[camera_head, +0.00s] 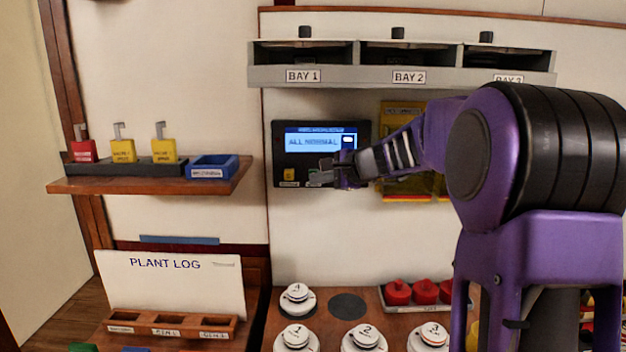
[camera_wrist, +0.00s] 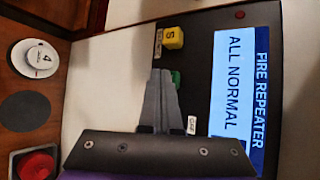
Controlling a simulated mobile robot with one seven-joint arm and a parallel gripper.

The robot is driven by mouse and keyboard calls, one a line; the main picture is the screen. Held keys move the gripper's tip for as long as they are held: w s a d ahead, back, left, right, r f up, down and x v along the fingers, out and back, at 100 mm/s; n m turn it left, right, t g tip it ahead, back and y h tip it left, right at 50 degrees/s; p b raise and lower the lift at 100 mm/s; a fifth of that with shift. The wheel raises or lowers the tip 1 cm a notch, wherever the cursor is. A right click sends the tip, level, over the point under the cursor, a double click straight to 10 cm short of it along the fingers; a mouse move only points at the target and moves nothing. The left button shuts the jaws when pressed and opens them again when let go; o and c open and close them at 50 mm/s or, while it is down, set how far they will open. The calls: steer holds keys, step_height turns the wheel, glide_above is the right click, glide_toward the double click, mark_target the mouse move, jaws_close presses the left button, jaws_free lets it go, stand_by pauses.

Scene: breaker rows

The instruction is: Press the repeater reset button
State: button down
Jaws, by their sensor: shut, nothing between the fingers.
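The fire repeater panel (camera_head: 279,150) is a dark box on the wall with a lit screen (camera_head: 310,140) reading ALL NORMAL; the screen also shows in the wrist view (camera_wrist: 238,85). Below the screen are a yellow button (camera_wrist: 173,38) and a green button (camera_wrist: 177,78), the green one partly hidden by my fingers. I cannot read the button labels, so I cannot tell which is reset. My gripper (camera_head: 322,177) is shut and empty in front of the panel's lower part. In the wrist view its fingertips (camera_wrist: 160,72) overlap the green button's edge; contact cannot be told.
A shelf with BAY 1 and BAY 2 labels (camera_head: 408,77) hangs above the panel. A yellow unit (camera_head: 398,108) is behind my arm at right. Padlocks (camera_head: 122,150) and a blue tray (camera_head: 213,168) sit on the left shelf. White numbered knobs (camera_head: 296,338) and red buttons (camera_head: 398,291) lie below.

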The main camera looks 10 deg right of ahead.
steer(key=s+a+b, duration=0.1)
steer(key=s+b, duration=0.2)
steer(key=s, duration=0.3)
steer(key=shift+b, duration=0.35)
steer(key=shift+w, duration=0.1)
stand_by(0.4)
